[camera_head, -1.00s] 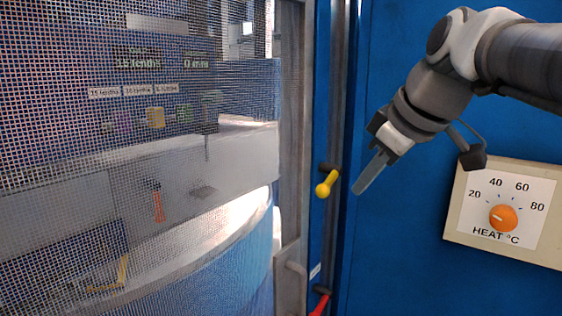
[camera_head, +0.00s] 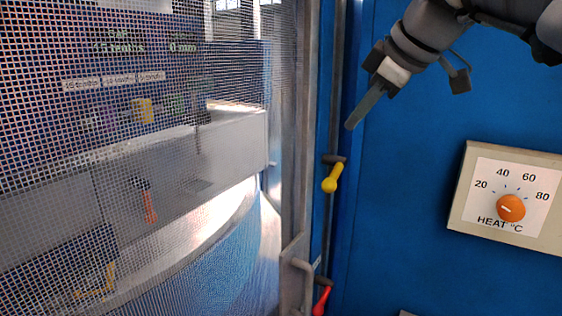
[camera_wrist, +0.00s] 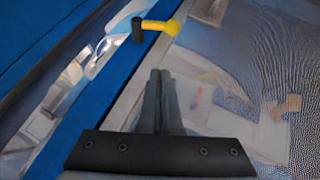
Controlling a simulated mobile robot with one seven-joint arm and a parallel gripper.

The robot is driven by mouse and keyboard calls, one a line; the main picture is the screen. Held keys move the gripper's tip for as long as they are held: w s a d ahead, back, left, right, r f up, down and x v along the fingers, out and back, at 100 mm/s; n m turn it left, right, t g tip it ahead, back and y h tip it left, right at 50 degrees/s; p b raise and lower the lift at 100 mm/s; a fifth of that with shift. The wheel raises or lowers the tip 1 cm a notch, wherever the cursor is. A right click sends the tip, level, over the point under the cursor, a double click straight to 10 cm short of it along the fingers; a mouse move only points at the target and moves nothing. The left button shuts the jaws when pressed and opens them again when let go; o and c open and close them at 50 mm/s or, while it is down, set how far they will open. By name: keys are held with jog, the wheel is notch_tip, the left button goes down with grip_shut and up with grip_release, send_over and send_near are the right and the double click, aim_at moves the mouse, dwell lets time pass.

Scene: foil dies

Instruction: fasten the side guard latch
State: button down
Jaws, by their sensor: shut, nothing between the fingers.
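A mesh guard (camera_head: 60,110) with a grey metal frame fills the left of the head view. On the post at its right edge is a small lever with a yellow knob (camera_head: 331,184) on a dark pivot. A red-knobbed lever (camera_head: 321,301) sits lower on the same post. My gripper (camera_head: 351,124) is shut and empty, above and slightly right of the yellow lever, apart from it. Which lever is the side guard latch, I cannot tell.
A grey bar handle (camera_head: 299,265) sticks out from the guard frame near the red lever. A heat dial panel (camera_head: 510,200) is on the blue wall at right. The blue wall (camera_head: 420,190) between post and panel is clear.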

aim_at(336, 166)
jog(key=x, duration=1)
jog(key=shift+f+p, duration=0.15)
jog(key=shift+p, duration=0.15)
jog(key=shift+w+d+f, duration=0.1)
jog(key=shift+d+f, duration=0.15)
jog(key=shift+f, duration=0.35)
jog(key=shift+w+d+f, duration=0.15)
jog(key=shift+d+f, duration=0.1)
jog(key=shift+f, duration=0.3)
jog(key=shift+w+d+f, duration=0.1)
jog(key=shift+d+f, duration=0.15)
jog(key=shift+f, duration=0.35)
jog(key=shift+f, duration=0.15)
jog(key=shift+f+b, duration=0.1)
jog(key=shift+b, duration=0.75)
